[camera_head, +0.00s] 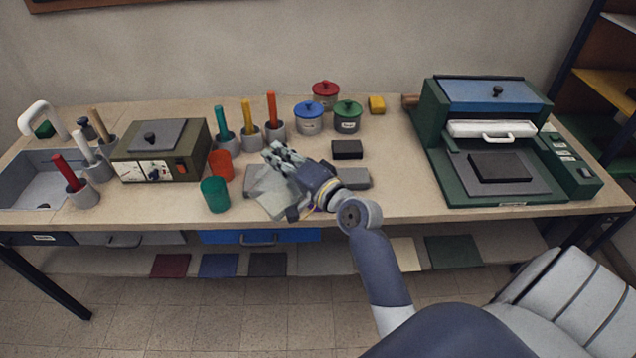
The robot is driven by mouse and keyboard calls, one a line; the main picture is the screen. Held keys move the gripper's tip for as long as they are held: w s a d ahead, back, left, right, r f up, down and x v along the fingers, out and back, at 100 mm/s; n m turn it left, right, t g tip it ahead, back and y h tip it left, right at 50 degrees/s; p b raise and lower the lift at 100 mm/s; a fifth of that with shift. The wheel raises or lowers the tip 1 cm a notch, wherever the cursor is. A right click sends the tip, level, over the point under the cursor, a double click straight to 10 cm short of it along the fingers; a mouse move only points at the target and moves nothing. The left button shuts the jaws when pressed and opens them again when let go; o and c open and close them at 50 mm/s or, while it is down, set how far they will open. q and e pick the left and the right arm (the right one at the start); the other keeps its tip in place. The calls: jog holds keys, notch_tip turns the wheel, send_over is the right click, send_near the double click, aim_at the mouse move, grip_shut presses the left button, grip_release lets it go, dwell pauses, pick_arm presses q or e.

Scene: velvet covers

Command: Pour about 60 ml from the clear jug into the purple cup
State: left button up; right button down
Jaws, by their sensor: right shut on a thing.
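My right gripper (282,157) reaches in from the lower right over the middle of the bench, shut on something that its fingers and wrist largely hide. A pale grey, angular shape (267,186) shows beside and below the gripper. It may be the clear jug, but its outline and any contents are unclear. A small bit of purple (317,209) shows under my wrist near the bench's front edge. It may be the purple cup, mostly hidden by my arm. My left gripper is not in view.
A green cup (215,194) and an orange cup (221,165) stand just left of the gripper. Pots with coloured handles and lidded jars (308,118) stand behind. A black block (347,149) and a grey block (355,179) lie right. A green press (490,150) fills the right end.

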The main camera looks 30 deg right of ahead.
aim_at(263, 188)
jog(key=shift+w+d+r+m+p, duration=0.15)
jog(key=shift+d+r+m+p, duration=0.15)
jog(key=shift+d, duration=0.3)
dwell(1.6)
jog(key=a+f+n+b, duration=0.1)
jog(key=a+f, duration=0.1)
jog(key=s+a+f+n+b, duration=0.1)
jog(key=a+n, duration=0.1)
jog(key=shift+a+f+b, duration=0.3)
jog(key=shift+f+b, duration=0.05)
jog(key=shift+b, duration=0.05)
jog(key=shift+a+r+n, duration=0.15)
jog(key=shift+r+n, duration=0.05)
jog(key=shift+n, duration=0.1)
jog(key=shift+s+a+f+n, duration=0.1)
jog(key=shift+a+f+n, duration=0.3)
jog(key=shift+f, duration=0.2)
jog(key=shift+a+n, duration=0.3)
dwell(0.5)
